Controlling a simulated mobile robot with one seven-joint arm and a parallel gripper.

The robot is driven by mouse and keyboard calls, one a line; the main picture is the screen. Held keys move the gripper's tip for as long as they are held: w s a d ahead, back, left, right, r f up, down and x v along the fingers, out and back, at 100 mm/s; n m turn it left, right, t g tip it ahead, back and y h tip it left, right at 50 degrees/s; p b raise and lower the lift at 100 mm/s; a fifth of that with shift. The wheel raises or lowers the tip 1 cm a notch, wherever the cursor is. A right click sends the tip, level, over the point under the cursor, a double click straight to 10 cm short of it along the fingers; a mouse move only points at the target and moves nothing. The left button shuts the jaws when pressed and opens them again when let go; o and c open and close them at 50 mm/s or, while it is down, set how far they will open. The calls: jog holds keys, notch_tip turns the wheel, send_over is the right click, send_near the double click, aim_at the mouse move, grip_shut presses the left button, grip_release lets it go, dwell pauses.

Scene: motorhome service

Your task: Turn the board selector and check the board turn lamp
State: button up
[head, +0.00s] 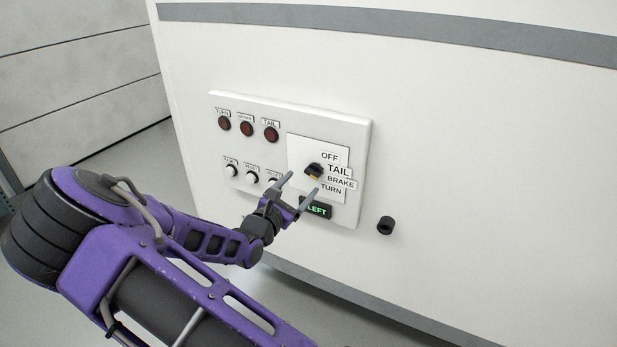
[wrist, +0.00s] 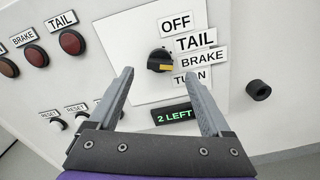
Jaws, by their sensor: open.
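The board selector (head: 314,171) is a black knob with a yellow pointer on a white plate, beside the labels OFF, TAIL, BRAKE and TURN. In the wrist view the selector (wrist: 160,61) has its yellow pointer toward the right, nearest the BRAKE label (wrist: 203,59). The turn lamp (head: 224,123) at the board's upper left is dark. My gripper (head: 304,186) is open and empty, just in front of and below the selector. In the wrist view its two fingers (wrist: 162,88) stand apart, with the knob beyond and between their tips, apparently not touched.
The brake lamp (head: 247,129) and tail lamp (head: 271,134) are dark red. Several reset buttons (head: 252,177) sit below the lamps. A green display (wrist: 174,116) reads 2 LEFT. A black round fitting (head: 385,225) sticks out of the white wall to the right.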

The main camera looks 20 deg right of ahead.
aim_at(311, 174)
jog(key=x, duration=0.5)
jog(key=shift+w+d, duration=0.1)
grip_shut()
dwell(0.3)
